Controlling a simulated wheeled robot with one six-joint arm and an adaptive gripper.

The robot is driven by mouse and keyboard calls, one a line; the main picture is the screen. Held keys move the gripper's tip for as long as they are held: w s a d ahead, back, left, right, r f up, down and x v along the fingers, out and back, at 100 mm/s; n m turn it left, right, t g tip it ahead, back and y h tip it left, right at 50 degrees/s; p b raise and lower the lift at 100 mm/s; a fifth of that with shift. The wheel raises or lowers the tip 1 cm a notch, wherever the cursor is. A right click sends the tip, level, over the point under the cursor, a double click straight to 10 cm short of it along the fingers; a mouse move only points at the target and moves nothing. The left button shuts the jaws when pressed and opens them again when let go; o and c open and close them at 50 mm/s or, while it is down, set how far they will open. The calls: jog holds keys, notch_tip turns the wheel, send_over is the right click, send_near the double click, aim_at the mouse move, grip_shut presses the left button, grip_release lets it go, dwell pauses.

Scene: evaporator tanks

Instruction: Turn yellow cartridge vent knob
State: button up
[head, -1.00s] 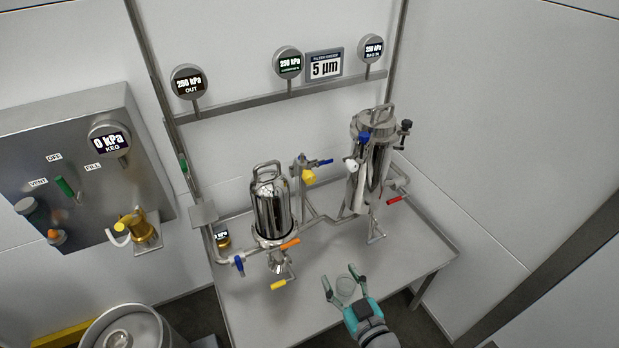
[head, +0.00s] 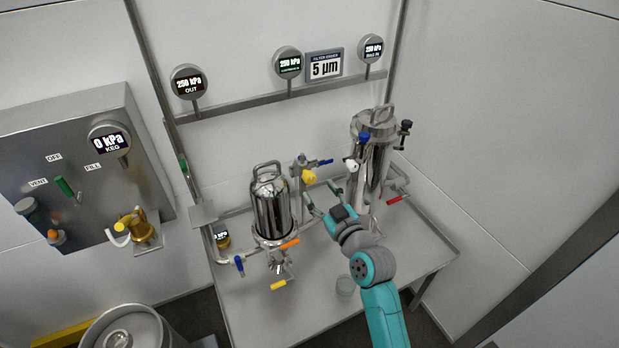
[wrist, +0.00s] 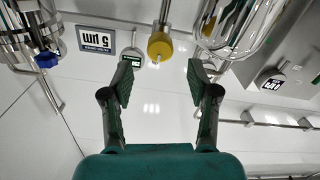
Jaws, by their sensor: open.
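The yellow vent knob (head: 309,177) sits on a small vertical pipe fitting between the two steel housings in the head view. In the wrist view the yellow knob (wrist: 160,47) is centred ahead of the fingers, between them and apart from both. My gripper (head: 321,193) is open and empty, just in front of and slightly below the knob in the head view. Its two green-padded fingers (wrist: 160,78) are spread wide in the wrist view. The cartridge housing (head: 270,208), a shiny steel cylinder with a top handle, stands left of the knob.
A taller steel housing (head: 371,160) stands right of my gripper. A blue-handled valve (head: 319,163) is just above the knob. Orange (head: 289,244) and yellow (head: 279,285) lever handles are low on the cartridge housing.

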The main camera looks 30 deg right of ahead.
aim_at(311, 180)
jog(key=w, duration=0.6)
jog(key=shift+w, duration=0.35)
grip_shut()
